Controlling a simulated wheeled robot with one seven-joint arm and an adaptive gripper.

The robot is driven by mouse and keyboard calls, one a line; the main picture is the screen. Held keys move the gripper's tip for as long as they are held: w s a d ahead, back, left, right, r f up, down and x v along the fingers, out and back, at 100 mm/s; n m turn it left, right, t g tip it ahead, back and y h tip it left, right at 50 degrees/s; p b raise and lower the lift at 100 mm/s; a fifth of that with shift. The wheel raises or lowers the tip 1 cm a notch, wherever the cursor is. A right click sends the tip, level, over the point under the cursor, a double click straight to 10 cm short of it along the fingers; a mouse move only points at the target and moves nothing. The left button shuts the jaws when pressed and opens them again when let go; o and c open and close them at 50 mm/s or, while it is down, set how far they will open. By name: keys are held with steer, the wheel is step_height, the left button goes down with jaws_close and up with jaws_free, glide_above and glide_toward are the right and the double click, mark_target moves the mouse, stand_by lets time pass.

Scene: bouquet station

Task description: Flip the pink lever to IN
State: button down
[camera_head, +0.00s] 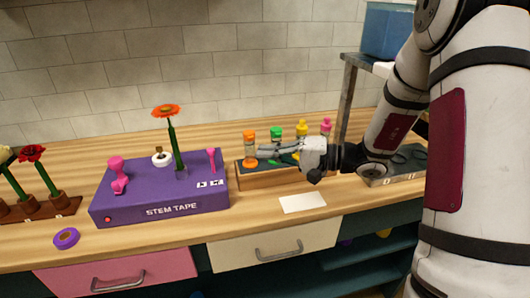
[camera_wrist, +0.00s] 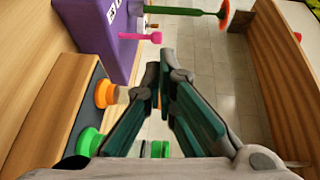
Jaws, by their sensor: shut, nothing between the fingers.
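The purple STEM TAPE box (camera_head: 150,212) stands on the wooden counter. A slim pink lever (camera_head: 211,160) rises from its right end, close to upright, behind two small white markings. I cannot read the markings or tell which side the lever is set to. In the wrist view the pink lever (camera_wrist: 140,36) sticks out from the purple box (camera_wrist: 105,45), ahead of my fingers. My gripper (camera_head: 262,149) is shut and empty, fingers pointing left over the bottle rack. It is right of the lever and apart from it. The fingertips also show in the wrist view (camera_wrist: 164,78).
A wooden rack (camera_head: 262,180) of orange, green, yellow and pink-capped bottles stands right of the box, under my gripper. A red-orange flower (camera_head: 166,111) stands upright in the box. A chunky pink part (camera_head: 118,175) is at the box's left. A white card (camera_head: 303,203) lies in front.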

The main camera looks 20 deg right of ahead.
mark_target(211, 151)
steer(key=r+x, duration=0.1)
steer(key=x, duration=1)
steer(key=shift+f+p, duration=0.4)
steer(key=shift+f, duration=0.05)
steer(key=shift+a+r+h, duration=0.2)
steer(key=shift+a+h, duration=0.2)
steer(key=shift+a, duration=0.05)
steer(key=shift+a+r+n+g+h, duration=0.25)
steer(key=shift+a+n+g+h, duration=0.35)
steer(key=shift+a+h, duration=0.4)
steer(key=shift+w+a+f+n+g+h+b, duration=0.15)
steer(key=shift+a+n+g+h+b, duration=0.2)
steer(key=shift+a+h+b, duration=0.6)
steer(key=shift+d+h+p, duration=0.25)
steer(key=shift+p, duration=0.25)
steer(key=shift+d+f+b, duration=0.3)
steer(key=shift+d+b, duration=0.3)
steer(key=shift+d, duration=0.1)
